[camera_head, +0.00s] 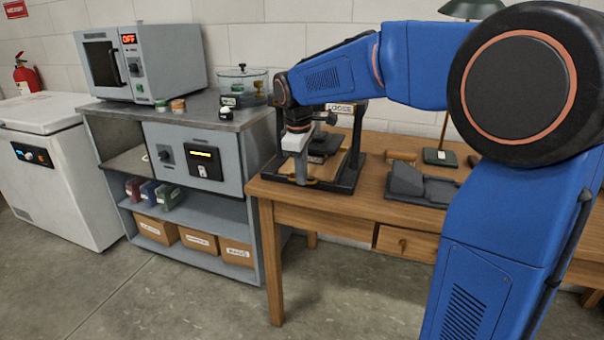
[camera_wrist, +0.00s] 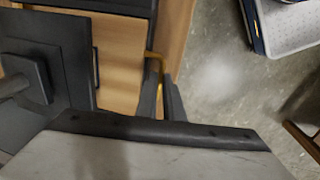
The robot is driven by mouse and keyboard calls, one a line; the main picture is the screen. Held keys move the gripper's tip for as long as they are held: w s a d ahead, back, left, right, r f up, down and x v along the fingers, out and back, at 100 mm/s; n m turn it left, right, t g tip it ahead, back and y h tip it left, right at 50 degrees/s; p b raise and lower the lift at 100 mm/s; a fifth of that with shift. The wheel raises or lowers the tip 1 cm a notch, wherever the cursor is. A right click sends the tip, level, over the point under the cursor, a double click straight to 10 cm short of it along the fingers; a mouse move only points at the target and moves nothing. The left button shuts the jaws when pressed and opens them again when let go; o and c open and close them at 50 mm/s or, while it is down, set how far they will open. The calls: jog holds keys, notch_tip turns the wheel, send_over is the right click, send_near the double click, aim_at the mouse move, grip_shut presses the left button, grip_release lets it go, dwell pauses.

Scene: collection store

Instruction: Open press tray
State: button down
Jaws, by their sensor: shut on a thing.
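The press (camera_head: 357,150) is a dark frame on the left end of the wooden table, with a white label on its top bar. Its dark pressing plate (camera_wrist: 70,60) shows at the left in the wrist view. My gripper (camera_head: 301,176) points down at the press's front left. In the wrist view, my gripper (camera_wrist: 164,90) is shut on a thin brass-coloured handle (camera_wrist: 153,56) at the edge of the press. The tray's body is largely hidden by my arm, and I cannot tell how far out it sits.
The wooden table (camera_head: 335,207) has a grey tool block (camera_head: 415,185) and a lamp to the right of the press. A grey cabinet (camera_head: 240,130) stands close on the left, with open floor (camera_head: 335,290) in front. A white chest freezer (camera_head: 60,165) stands further left.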

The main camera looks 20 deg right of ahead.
jog(key=s+a, duration=1.1)
jog(key=s, duration=0.4)
jog(key=shift+s, duration=0.2)
jog(key=shift+a, duration=0.1)
jog(key=c, duration=1.9)
grip_release()
notch_tip(320, 180, up, 17)
jog(key=s+a, duration=0.1)
jog(key=s, duration=0.1)
jog(key=shift+s+a, duration=0.25)
jog(key=shift+a, duration=0.15)
jog(key=shift+r, duration=0.1)
